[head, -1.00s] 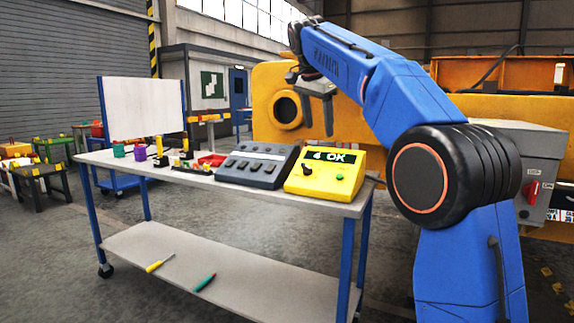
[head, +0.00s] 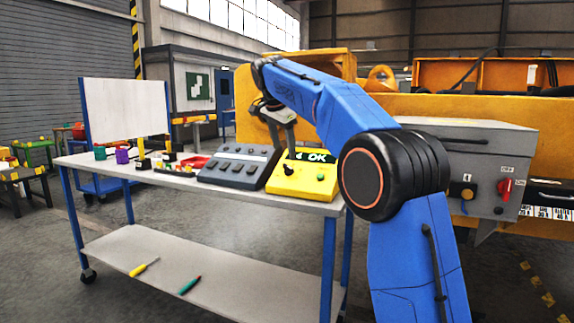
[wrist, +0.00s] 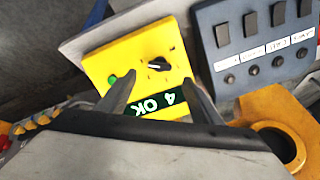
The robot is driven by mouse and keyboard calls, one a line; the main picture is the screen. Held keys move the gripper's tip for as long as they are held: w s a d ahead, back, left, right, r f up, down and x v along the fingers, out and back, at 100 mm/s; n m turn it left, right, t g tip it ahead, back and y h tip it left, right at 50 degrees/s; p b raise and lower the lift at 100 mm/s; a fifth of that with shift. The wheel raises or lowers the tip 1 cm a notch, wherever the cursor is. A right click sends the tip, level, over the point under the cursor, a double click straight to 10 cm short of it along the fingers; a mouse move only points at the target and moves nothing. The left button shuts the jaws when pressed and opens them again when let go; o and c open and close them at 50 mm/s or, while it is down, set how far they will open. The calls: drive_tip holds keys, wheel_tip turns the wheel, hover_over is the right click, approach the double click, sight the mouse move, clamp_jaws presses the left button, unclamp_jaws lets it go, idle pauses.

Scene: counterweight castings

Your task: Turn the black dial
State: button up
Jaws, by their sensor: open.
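The black dial (head: 289,168) sits on the sloped top of a yellow box (head: 268,185) at the right end of the table. In the wrist view the dial (wrist: 158,64) has a pale mark and lies just beyond and between my fingertips. My gripper (wrist: 156,72) is open and empty, with its fingers spread over the box. In the head view my gripper (head: 283,138) hangs above the back of the box. Whether a finger touches the box cannot be told.
The yellow box also bears a green button (wrist: 112,80) and an "OK" display (wrist: 160,105). A dark switch panel (head: 238,167) stands beside it. A grey cabinet (head: 490,150) with a red switch (head: 504,189) is at the right. The lower shelf (head: 215,275) holds two screwdrivers.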

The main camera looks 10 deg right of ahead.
sight(287, 166)
drive_tip(key=x, duration=0.8)
drive_tip(key=shift+c, duration=0.3)
drive_tip(key=c, duration=1)
